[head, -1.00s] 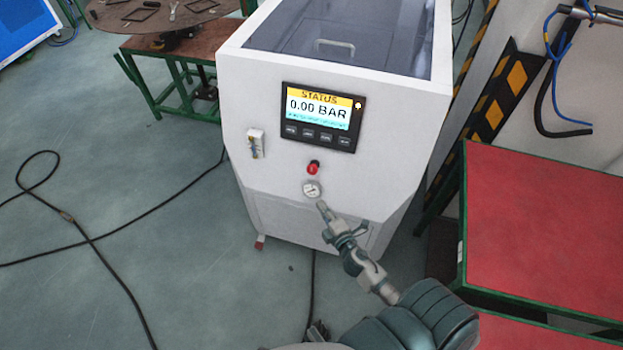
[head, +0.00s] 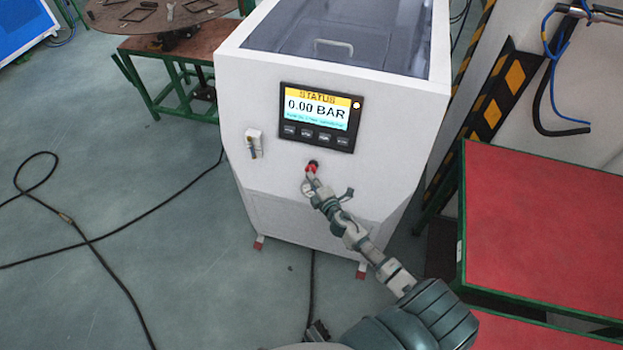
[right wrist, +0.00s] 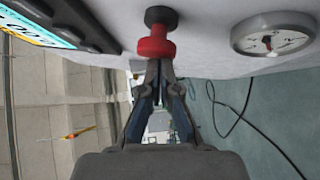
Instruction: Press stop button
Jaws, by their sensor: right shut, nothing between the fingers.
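The gas generator (head: 250,90) is a white cabinet with a status screen (head: 318,108) reading 0.00 BAR. Below the screen is the red stop button (head: 312,165), partly covered by my right gripper (head: 312,180) in the head view. In the right wrist view the red button (right wrist: 156,46) has a dark base, and my shut, empty fingertips (right wrist: 158,64) are right at its lower edge. I cannot tell whether they touch it. The round gauge (right wrist: 272,34) is to the right of the button; in the head view the gripper partly covers it. My left gripper is not in view.
A small switch (head: 254,143) sits on the cabinet front to the left. A red-topped green bench (head: 550,230) stands at the right. A round table (head: 160,12) stands at the back left. Black cable (head: 110,225) lies on the floor.

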